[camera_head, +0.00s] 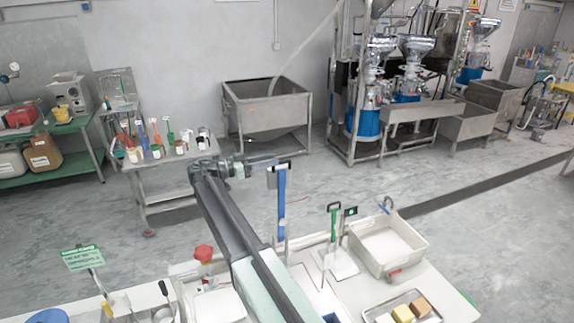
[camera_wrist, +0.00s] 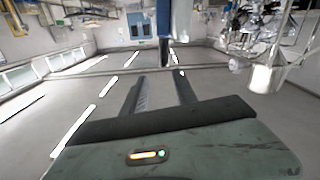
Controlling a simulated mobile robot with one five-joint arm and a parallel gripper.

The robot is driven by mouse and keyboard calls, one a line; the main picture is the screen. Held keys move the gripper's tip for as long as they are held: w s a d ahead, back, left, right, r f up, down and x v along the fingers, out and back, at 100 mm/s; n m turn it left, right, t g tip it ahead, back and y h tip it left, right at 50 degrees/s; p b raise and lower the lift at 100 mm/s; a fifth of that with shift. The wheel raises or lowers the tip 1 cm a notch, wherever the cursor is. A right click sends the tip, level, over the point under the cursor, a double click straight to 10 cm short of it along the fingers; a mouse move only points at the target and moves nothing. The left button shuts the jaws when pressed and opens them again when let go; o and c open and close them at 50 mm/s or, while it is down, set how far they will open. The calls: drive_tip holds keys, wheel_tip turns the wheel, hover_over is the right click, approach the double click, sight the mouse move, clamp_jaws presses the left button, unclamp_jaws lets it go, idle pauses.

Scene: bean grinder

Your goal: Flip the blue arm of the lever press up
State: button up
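The blue arm (camera_head: 281,198) of the lever press stands about upright in the head view, just right of my arm. Its lower end and the press base are partly hidden by my arm. My gripper (camera_head: 265,163) is near the top of the blue arm, to its left. In the wrist view my gripper (camera_wrist: 160,76) is open, with its two dark fingers spread and nothing between them. The blue arm (camera_wrist: 163,18) shows there ahead of the gap between the fingers. I cannot tell how far it is from the fingertips, and I see no contact.
A green-handled tool (camera_head: 333,222) stands right of the blue arm. Farther right are a white bin (camera_head: 416,267) and a tray (camera_head: 438,318) with small blocks. A green sign (camera_head: 83,257) is at the left. Open floor (camera_head: 330,165) lies beyond the table.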

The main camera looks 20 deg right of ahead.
sight(287, 161)
drive_tip(key=shift+w+f+b, duration=0.15)
drive_tip(key=shift+f+b, duration=0.2)
drive_tip(key=shift+f, duration=0.25)
drive_tip(key=shift+w+f+b, duration=0.15)
drive_tip(key=shift+f+b, duration=0.2)
drive_tip(key=shift+f, duration=0.2)
drive_tip(key=d, duration=0.7)
drive_tip(key=shift+d, duration=0.4)
clamp_jaws()
